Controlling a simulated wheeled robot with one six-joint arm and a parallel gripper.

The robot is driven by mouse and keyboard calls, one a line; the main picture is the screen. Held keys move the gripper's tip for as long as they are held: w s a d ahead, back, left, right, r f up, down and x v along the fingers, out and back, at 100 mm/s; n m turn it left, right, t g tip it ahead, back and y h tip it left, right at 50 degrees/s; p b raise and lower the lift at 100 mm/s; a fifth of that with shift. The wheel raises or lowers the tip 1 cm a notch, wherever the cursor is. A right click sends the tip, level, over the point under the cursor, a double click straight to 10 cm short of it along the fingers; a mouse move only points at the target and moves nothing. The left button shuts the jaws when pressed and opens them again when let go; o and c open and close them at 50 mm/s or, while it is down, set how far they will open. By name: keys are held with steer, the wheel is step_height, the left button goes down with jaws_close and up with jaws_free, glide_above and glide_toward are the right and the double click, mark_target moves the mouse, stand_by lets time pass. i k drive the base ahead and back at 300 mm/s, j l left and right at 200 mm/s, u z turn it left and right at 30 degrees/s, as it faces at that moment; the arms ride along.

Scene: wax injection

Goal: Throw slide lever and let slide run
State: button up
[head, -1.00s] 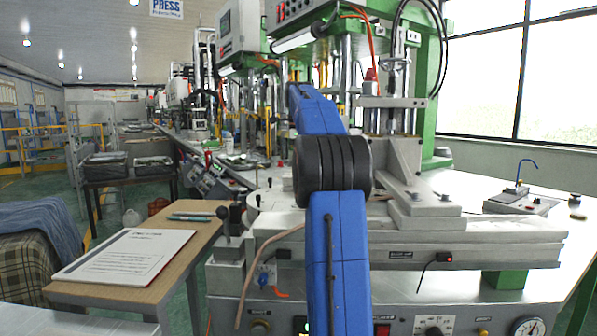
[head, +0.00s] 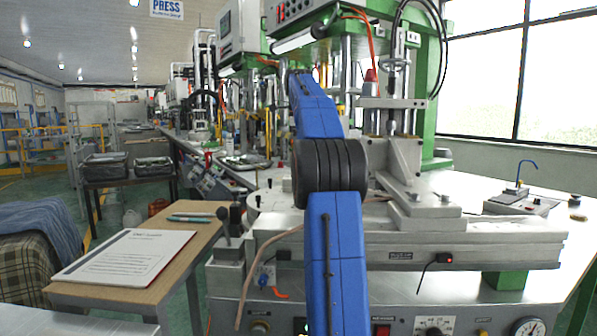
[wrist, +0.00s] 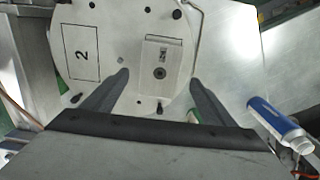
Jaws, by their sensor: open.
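A short lever with a dark ball knob (head: 224,216) stands on a grey block at the front left corner of the press machine (head: 400,250) in the head view. It looks close to upright; I cannot tell for certain that it is the slide lever. My gripper (wrist: 158,80) shows in the wrist view with its two dark fingers apart and nothing between them. It is over a round pale plate (wrist: 118,40) marked "2", with a small metal block (wrist: 160,62) on it. In the head view my blue arm hides the gripper and part of the machine.
A wooden side table (head: 150,265) with a paper sheet (head: 125,255) and a pen stands left of the machine. A blue and white tube (wrist: 280,124) lies right of my gripper. A small device with a blue hook (head: 518,203) sits on the right worktop.

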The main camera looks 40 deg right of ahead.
mark_target(222, 214)
steer(key=k+j, duration=0.8)
steer(key=k, duration=0.05)
